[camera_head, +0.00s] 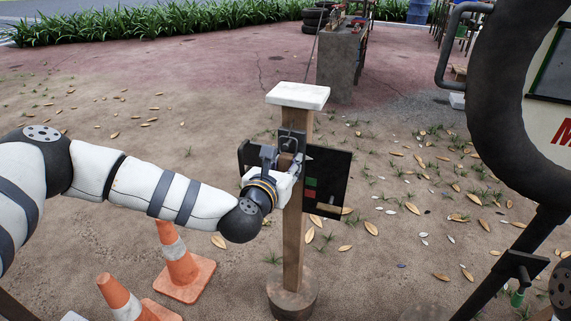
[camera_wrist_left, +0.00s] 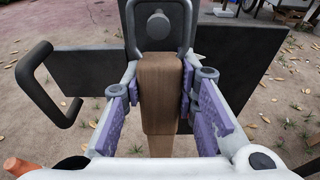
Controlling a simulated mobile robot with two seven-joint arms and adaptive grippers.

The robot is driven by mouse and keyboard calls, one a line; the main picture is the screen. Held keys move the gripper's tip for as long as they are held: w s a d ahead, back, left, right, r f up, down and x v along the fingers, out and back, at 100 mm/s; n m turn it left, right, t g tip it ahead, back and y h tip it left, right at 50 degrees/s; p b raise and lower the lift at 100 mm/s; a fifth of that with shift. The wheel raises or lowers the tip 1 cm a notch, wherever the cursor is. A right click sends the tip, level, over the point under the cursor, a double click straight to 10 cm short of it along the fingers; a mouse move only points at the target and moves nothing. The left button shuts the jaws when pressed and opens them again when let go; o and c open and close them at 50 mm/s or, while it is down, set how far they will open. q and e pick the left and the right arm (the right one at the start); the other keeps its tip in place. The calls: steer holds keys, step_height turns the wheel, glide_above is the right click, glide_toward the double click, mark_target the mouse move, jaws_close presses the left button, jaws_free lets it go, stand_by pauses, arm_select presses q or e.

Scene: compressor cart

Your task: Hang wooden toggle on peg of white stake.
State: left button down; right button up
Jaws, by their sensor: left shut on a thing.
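The stake is a wooden post (camera_head: 294,235) with a white cap (camera_head: 298,95), upright in a round base (camera_head: 292,295). My left gripper (camera_head: 285,170) is at its upper part, below the cap. In the left wrist view the purple-padded fingers (camera_wrist_left: 160,92) are shut on the brown wooden toggle (camera_wrist_left: 160,75), one on each side. A grey metal loop (camera_wrist_left: 130,25) stands above the toggle, and the round peg (camera_wrist_left: 158,22) shows inside its opening. I cannot tell whether the loop bears on the peg. My right gripper is out of view.
A black panel (camera_head: 335,175) lies just behind the post, with a dark handle (camera_wrist_left: 35,80) at its left. Orange cones (camera_head: 180,265) stand at lower left. A large black ring (camera_head: 490,90) and dark pole (camera_head: 510,265) fill the right side. Ground between is open, leaf-strewn.

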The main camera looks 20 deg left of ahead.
arm_select(q)
steer(key=shift+w+a+r, duration=0.1)
steer(key=shift+w+r, duration=0.1)
steer(key=shift+r, duration=0.1)
steer(key=c, duration=1.2)
jaws_free()
steer(key=shift+w, duration=0.2)
steer(key=shift+f, duration=0.1)
